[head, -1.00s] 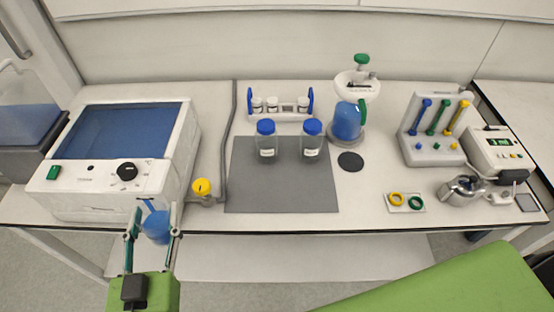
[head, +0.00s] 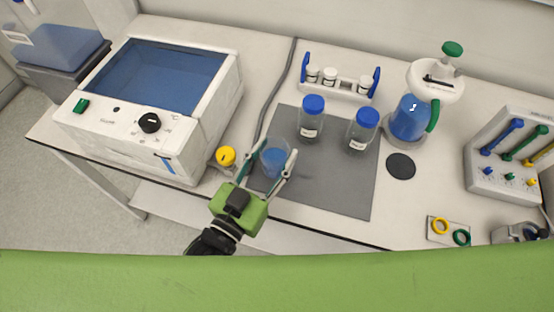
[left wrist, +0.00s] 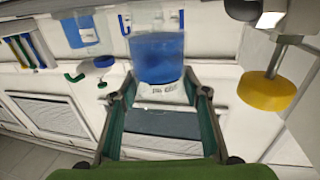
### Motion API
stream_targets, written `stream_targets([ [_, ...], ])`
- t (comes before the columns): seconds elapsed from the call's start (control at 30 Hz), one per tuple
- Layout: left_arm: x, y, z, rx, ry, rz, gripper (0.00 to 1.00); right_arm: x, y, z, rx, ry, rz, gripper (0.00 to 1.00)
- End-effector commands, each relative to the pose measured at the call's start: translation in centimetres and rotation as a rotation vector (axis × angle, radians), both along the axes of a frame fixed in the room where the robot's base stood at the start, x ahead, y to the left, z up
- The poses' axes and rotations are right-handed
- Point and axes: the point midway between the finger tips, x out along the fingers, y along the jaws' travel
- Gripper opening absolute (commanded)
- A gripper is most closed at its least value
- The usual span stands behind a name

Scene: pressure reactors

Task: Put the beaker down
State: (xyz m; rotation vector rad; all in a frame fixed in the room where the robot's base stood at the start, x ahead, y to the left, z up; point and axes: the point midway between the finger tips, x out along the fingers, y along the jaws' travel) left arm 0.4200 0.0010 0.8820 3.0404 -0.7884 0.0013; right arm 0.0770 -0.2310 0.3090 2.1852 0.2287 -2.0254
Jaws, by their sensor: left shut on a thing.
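My left gripper (head: 262,178) is shut on a clear beaker (head: 274,158) with blue liquid in it. The beaker is over the left part of the grey mat (head: 325,190), left of two blue-capped bottles. It looks close to upright; I cannot tell whether its base touches the mat. My right gripper is not in view.
Two blue-capped bottles (head: 311,120) (head: 362,130) stand on the mat close to the right. A yellow knob (head: 226,156) is just left of the gripper, beside the white bath (head: 130,145). A vial rack (head: 340,86) stands behind. The mat's front part is clear.

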Motion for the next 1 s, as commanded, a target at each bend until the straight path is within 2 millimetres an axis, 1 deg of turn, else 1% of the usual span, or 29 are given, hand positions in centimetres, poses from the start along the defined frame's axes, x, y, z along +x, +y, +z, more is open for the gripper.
stream_targets([
  [0.1,0.0,0.0,-1.9,0.002,0.001,0.000,0.20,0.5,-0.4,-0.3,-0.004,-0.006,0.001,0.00],
  [0.23,0.0,0.0,-3.2,0.000,0.001,0.000,0.20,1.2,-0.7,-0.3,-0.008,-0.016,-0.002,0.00],
  [0.5,0.0,0.1,-3.3,-0.001,-0.002,0.001,0.20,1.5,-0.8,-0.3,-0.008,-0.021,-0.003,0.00],
  [0.63,0.0,0.0,-3.7,0.000,-0.001,0.001,0.20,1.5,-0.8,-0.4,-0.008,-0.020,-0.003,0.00],
  [0.67,0.0,0.0,-3.7,0.000,0.001,0.001,0.47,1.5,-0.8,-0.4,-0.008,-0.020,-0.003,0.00],
  [0.7,0.0,0.0,-3.7,0.000,0.001,0.001,0.58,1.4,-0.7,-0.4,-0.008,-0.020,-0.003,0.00],
  [0.73,0.0,0.1,-3.7,0.000,0.001,0.001,0.59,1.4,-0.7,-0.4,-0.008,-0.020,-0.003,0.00],
  [1.0,0.0,0.1,-3.7,0.000,0.001,0.001,0.59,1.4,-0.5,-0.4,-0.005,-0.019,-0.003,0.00],
])
